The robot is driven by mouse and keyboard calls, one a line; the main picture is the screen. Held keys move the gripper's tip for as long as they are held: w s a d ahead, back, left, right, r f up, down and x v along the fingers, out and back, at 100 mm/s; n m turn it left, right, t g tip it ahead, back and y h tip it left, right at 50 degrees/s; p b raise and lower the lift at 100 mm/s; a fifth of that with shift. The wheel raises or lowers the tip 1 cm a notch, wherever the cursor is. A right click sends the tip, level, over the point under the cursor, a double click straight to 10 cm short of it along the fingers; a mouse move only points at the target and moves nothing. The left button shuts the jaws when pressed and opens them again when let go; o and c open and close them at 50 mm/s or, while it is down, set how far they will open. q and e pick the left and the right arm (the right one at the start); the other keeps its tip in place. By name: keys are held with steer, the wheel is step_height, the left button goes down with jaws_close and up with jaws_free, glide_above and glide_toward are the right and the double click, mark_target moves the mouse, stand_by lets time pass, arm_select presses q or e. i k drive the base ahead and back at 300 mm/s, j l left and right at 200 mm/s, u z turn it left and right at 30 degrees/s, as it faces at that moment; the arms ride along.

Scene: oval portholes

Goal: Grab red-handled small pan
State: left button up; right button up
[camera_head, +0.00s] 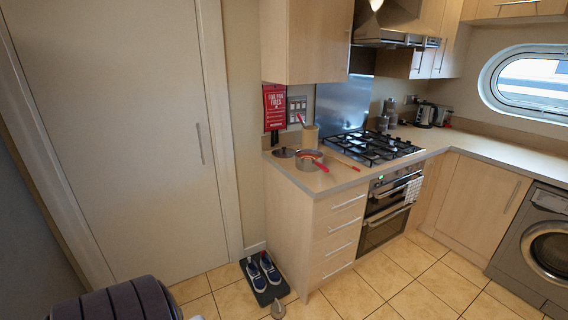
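A small silver pan (309,161) sits on the front left of the worktop, near the worktop's edge. A red handle (320,166) sticks out from it towards the lower right. The pan's inside is too small to make out clearly. Neither of my grippers shows in the head view, so nothing is seen touching the pan.
A dark round lid or dish (284,153) lies left of the pan. A utensil pot (309,138) stands behind it. The gas hob (374,147) is to the right. Shoes on a dark mat (264,278) lie on the floor beside the drawers (338,240). Tiled floor (410,285) is open in front.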

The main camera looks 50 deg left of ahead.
mark_target(306, 160)
steer(key=u, duration=1.3)
